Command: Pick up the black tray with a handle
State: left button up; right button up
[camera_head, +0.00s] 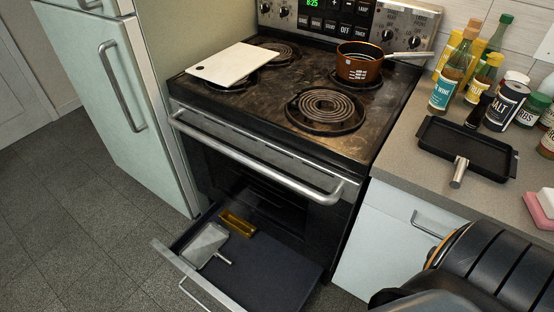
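The black tray (468,150) is a shallow rectangle lying flat on the grey counter right of the stove. A short metal handle (459,172) sticks out from its front side toward me. Small lugs show at its ends. Nothing is touching it that I can see, and its inside looks empty. Neither of my grippers shows in the head view. Only a black and orange part of my own body fills the lower right corner, below and in front of the tray.
Several bottles and jars, including a salt container (506,106), crowd behind the tray. A pink and white sponge (541,207) lies to its right. The stove (262,113) holds a copper pan (358,66) and a white board (235,64). The drawer (268,270) below it is open.

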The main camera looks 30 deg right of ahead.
aim_at(494, 159)
jog(key=z, duration=2.4)
